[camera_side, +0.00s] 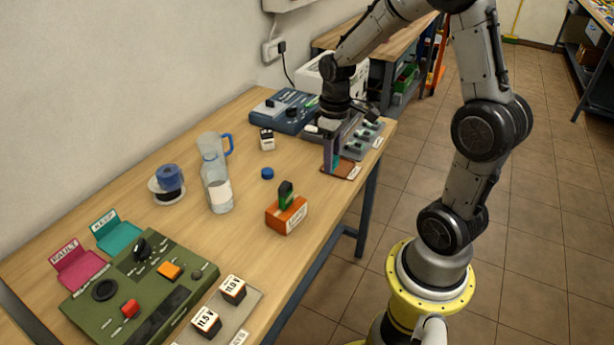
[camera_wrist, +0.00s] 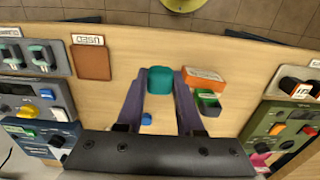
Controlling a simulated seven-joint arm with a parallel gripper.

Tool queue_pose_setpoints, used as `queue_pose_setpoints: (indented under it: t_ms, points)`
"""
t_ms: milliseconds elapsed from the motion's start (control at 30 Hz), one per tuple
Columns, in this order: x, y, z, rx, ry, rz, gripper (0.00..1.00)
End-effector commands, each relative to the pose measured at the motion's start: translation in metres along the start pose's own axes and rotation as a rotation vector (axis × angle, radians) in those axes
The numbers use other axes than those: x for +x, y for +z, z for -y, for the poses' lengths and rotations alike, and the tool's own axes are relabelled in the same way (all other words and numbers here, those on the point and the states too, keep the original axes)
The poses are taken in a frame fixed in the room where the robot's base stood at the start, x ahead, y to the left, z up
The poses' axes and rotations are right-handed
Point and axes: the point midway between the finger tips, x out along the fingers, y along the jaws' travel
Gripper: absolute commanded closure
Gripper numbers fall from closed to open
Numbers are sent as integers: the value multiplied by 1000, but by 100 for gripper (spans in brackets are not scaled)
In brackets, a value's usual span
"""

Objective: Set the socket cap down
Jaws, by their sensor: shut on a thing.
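My gripper (camera_wrist: 160,84) is shut on a teal block-like piece, which I take to be the socket cap (camera_wrist: 159,79), held between the two purple fingers. In the side view my gripper (camera_side: 331,158) hangs at the table's right part, by a brown pad (camera_side: 342,171), and the fingers hide most of the cap. In the wrist view the brown pad (camera_wrist: 91,62) with a label reading USED lies left of the fingers and is bare. The gap between cap and table cannot be judged.
An orange block (camera_side: 287,214) with a dark green piece stands nearer, with a blue bottle cap (camera_side: 267,173) behind it. A grey socket panel (camera_side: 362,138) and blue device (camera_side: 286,110) sit beyond. A bottle (camera_side: 217,185), jug and green panel (camera_side: 140,290) stand leftward.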

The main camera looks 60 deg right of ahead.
Motion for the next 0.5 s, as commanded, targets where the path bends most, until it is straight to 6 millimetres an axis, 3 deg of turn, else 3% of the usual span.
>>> queue_pose_setpoints:
  t_ms: [233,500]
  points:
    - [25,-48,-23,-2,-1,2,100]
    - [68,-79,-37,-2,-1,2,100]
